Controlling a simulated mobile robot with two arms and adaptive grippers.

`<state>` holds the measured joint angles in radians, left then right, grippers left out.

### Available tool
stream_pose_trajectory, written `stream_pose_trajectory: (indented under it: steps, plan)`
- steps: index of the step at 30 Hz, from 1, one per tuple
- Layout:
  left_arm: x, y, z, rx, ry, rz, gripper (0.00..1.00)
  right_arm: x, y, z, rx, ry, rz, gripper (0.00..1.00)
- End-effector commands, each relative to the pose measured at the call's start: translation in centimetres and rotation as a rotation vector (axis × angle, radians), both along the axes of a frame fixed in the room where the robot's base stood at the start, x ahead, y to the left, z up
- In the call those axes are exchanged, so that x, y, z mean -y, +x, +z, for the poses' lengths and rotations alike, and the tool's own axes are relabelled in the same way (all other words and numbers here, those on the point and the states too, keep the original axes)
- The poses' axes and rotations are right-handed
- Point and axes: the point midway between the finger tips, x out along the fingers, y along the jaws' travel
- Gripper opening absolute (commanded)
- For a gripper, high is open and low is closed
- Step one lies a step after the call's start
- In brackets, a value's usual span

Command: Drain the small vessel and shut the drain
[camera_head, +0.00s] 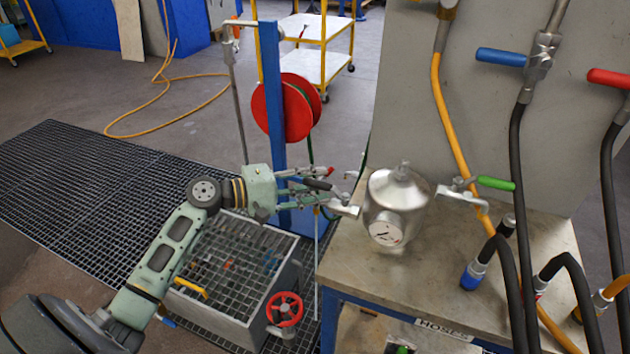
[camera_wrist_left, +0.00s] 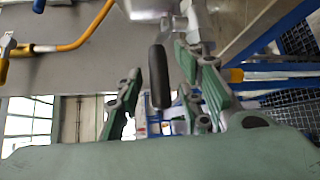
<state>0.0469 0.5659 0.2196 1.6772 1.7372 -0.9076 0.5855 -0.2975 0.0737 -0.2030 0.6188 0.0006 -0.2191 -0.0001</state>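The small vessel (camera_head: 398,190) is a shiny metal pot with a domed lid and a round dial on its front, standing on the left part of the workbench. A black lever handle (camera_head: 318,184) sticks out on its left side. A green lever handle (camera_head: 496,183) is on its right side. My left gripper (camera_head: 336,190) is at the black handle, left of the vessel. In the left wrist view the black handle (camera_wrist_left: 159,77) lies between the spread fingers, with gaps visible beside it. The drain outlet and any flow are not clear. My right gripper is not in view.
A grated basin (camera_head: 225,268) with a red handwheel (camera_head: 285,308) stands below left of the workbench (camera_head: 350,270). A blue post (camera_head: 270,100) with a red hose reel (camera_head: 283,107) rises behind my gripper. Hoses and blue and red valve levers crowd the right.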

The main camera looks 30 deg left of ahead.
Motion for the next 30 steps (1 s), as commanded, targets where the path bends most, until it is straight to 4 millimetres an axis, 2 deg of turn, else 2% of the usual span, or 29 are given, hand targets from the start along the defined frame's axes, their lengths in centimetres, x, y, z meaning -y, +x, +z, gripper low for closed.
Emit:
stream_pose_trajectory:
  steps: [15, 21, 30]
  plan:
    - [-6.3, -7.3, 1.3, 0.001, 0.002, 0.004, 0.35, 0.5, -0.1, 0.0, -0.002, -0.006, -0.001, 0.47]
    - [-7.4, -8.5, 1.6, 0.002, 0.000, 0.004, 0.35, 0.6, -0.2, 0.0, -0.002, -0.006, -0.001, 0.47]
    - [-7.5, -8.6, 1.7, 0.003, 0.000, 0.004, 0.35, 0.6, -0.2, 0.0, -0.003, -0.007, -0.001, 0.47]
